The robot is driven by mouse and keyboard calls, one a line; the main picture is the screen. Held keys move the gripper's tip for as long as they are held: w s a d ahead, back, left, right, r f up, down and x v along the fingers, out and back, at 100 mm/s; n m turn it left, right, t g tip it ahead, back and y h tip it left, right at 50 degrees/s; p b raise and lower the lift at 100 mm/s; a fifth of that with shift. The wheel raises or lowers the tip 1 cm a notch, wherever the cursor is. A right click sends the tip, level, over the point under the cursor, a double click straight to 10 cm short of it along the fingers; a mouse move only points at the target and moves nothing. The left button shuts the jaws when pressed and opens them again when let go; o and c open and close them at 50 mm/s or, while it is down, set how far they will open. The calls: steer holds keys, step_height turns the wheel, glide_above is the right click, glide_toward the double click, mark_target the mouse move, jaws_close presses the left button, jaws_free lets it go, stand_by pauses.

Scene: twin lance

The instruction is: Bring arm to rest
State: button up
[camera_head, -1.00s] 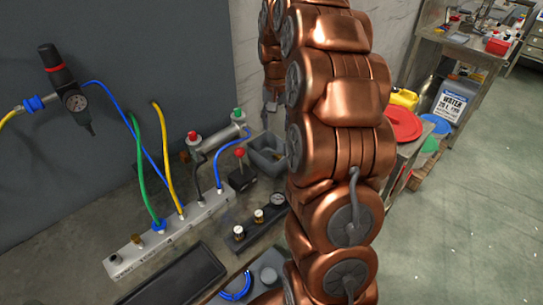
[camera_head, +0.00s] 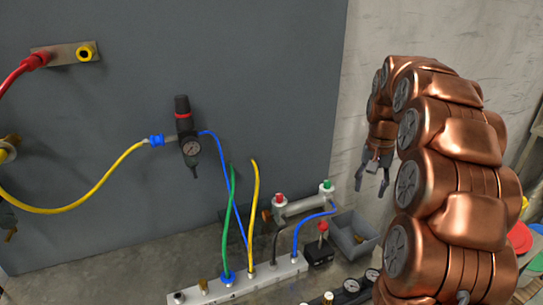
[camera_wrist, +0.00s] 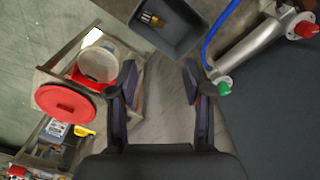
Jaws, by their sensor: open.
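My copper-coloured arm (camera_head: 455,190) rises at the right of the head view and curls over at the top. My gripper (camera_head: 372,180) hangs from its far end, pointing down, in front of the pale wall and above the grey bin. In the wrist view my gripper (camera_wrist: 158,85) has its two dark fingers apart, with nothing between them but the bare grey surface below. The grey bin (camera_wrist: 187,50) lies just beyond the fingertips in that view, with a brass fitting (camera_wrist: 152,19) inside it.
A manifold (camera_head: 240,281) with green, yellow and blue hoses stands on the bench. A silver cylinder (camera_head: 303,206) lies behind it. A pressure regulator (camera_head: 187,135) hangs on the grey panel.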

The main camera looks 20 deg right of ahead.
steer(key=s+a+n, duration=0.5)
steer(key=s+a, duration=0.7)
steer(key=a, duration=0.4)
steer(key=s+a+f+n+g, duration=0.1)
steer(key=s+a+f, duration=0.2)
steer(key=s, duration=0.6)
steer(key=s+a+f+n, duration=0.2)
steer(key=s+a, duration=0.3)
steer(key=s, duration=0.5)
steer(key=shift+f+g, duration=0.4)
steer(key=shift+f, duration=0.15)
steer(key=shift+s, duration=0.1)
